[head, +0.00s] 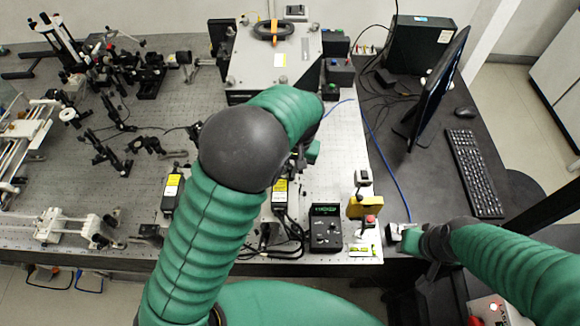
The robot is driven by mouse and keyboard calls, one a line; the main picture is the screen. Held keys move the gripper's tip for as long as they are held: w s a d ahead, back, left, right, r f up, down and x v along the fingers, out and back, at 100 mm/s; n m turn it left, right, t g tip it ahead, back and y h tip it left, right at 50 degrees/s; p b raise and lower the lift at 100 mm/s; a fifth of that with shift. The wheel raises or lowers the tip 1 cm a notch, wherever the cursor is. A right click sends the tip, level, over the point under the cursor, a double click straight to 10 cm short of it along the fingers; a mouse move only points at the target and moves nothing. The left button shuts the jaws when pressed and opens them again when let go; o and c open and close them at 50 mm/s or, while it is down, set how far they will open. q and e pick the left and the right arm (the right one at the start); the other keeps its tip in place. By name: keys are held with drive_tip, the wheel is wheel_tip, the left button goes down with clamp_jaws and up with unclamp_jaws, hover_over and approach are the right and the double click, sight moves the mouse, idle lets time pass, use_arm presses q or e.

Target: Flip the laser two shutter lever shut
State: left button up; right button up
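Two black laser boxes with yellow labels stand on the optical bench: one left of my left arm (172,192), the other just right of it (280,192) and partly hidden by the arm. I cannot read which is laser two, and no shutter lever is clear. My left gripper (300,160) points down over the bench, just beyond the right-hand box. Its fingers are small, dark and partly hidden, so its opening is unclear. My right gripper (398,235) is low at the bench's right front corner, apart from both boxes. Its opening is also unclear.
A controller with a green display (326,228) stands at the front edge, beside a yellow block (364,207) and a red button (369,220). A large grey instrument (273,62) stands behind. Loose cables lie before the right-hand box. A monitor (437,85) and keyboard (473,172) are at right.

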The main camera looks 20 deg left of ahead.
use_arm(q)
drive_tip(key=shift+c, duration=1.1)
clamp_jaws()
drive_tip(key=shift+s+a+h+b, duration=0.15)
drive_tip(key=shift+a+h+b, duration=0.25)
drive_tip(key=shift+h+b, duration=0.25)
drive_tip(key=shift+a+r+t+h, duration=0.1)
drive_tip(key=shift+a+t+h, duration=0.05)
drive_tip(key=shift+t+h, duration=0.2)
drive_tip(key=o, duration=0.6)
unclamp_jaws()
drive_tip(key=shift+o, duration=0.5)
drive_tip(key=shift+s, duration=0.15)
